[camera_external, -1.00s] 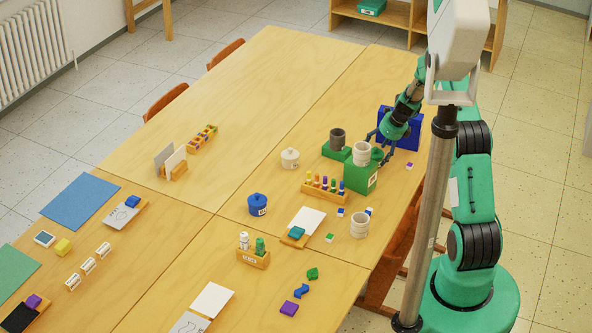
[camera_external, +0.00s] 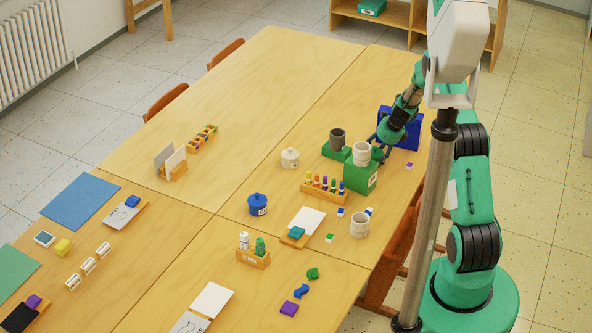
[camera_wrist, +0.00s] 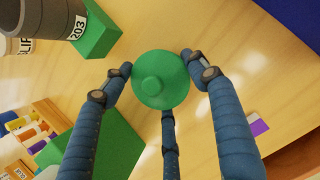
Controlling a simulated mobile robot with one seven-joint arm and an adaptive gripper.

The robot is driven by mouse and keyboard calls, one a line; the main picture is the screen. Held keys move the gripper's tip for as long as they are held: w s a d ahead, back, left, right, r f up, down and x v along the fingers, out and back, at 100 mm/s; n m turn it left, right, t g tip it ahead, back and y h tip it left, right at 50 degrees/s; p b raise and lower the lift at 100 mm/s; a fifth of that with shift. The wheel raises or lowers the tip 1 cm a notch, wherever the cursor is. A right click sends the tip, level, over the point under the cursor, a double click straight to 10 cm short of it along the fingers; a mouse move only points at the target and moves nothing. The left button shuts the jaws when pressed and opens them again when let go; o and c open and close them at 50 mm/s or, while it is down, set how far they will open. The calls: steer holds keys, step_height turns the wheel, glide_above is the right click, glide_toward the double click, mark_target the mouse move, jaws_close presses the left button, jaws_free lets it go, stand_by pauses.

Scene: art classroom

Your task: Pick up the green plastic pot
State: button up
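The green plastic pot (camera_wrist: 160,80) is seen from above in the wrist view, with a round lid and small knob. It also shows in the external view (camera_external: 377,154), partly hidden behind the green box and cup. My gripper (camera_wrist: 160,82) is over it, with three blue fingers drawn in around its sides: one at left, one at right, one below. The fingertips appear to touch the pot. The pot appears upright; whether it rests on the table is hidden.
Close beside the pot stand a green box (camera_external: 358,178) with a white cup (camera_external: 361,153) on it, and a green block (camera_external: 332,153) bearing a dark grey cup (camera_external: 337,137). A blue box (camera_external: 411,142) stands behind. A peg rack (camera_external: 325,190) is nearer.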

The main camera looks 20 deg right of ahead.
steer(key=c, duration=1.1)
steer(key=shift+r, duration=0.1)
steer(key=shift+r+p, duration=1.1)
steer(key=shift+r, duration=3.9)
steer(key=shift+w, duration=0.1)
